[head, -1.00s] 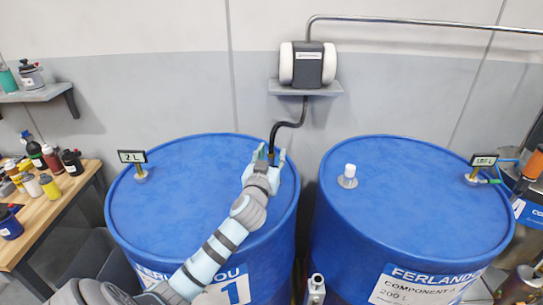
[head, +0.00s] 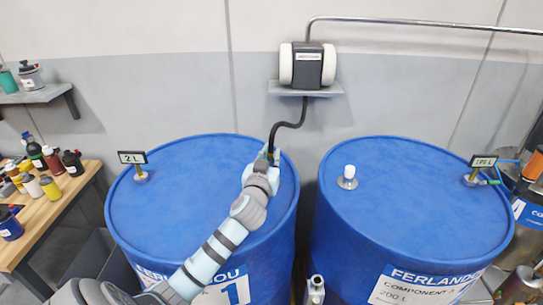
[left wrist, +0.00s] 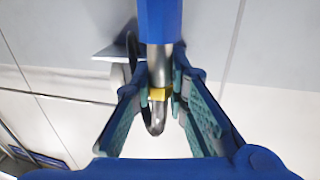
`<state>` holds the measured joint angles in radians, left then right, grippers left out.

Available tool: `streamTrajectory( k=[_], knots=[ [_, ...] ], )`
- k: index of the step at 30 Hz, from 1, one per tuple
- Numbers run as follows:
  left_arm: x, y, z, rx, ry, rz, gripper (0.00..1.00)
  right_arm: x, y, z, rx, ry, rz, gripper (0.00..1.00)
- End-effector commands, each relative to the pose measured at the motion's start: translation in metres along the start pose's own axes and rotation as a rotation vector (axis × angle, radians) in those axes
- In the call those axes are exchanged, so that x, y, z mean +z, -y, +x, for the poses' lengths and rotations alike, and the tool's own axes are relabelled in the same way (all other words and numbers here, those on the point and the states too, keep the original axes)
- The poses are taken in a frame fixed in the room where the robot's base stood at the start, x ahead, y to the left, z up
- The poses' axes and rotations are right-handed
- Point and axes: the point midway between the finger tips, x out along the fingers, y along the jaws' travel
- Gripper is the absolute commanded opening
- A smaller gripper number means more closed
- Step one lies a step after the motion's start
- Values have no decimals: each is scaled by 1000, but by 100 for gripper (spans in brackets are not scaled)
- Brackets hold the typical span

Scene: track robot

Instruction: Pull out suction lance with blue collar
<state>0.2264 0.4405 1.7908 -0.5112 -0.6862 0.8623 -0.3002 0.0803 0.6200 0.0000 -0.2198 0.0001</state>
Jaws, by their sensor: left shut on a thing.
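The suction lance, in the left wrist view, has a blue collar (left wrist: 157,20), a grey metal tube (left wrist: 157,65), a yellow ring and a bent end. In the head view, the lance stands at the right rear of the top of the left blue drum (head: 190,185), mostly hidden by my gripper. A black hose (head: 277,128) runs from it up to the pump (head: 307,65). My left gripper (head: 266,157) is shut on the lance, its teal fingers (left wrist: 163,95) on either side of the tube. My right gripper is not in view.
A second blue drum (head: 415,200) stands close on the right, with a white cap (head: 348,176) on top. A small "2 L" display (head: 132,157) stands on the left drum. The pump sits on a wall shelf (head: 300,88). A bench with bottles (head: 40,205) is at left.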

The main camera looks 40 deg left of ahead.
Motion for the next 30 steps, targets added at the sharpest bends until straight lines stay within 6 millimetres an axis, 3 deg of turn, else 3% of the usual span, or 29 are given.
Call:
streamTrajectory(
  k=[30],
  knots=[
    [-52,0,0,0,-2,0,0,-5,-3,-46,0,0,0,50]
  ],
)
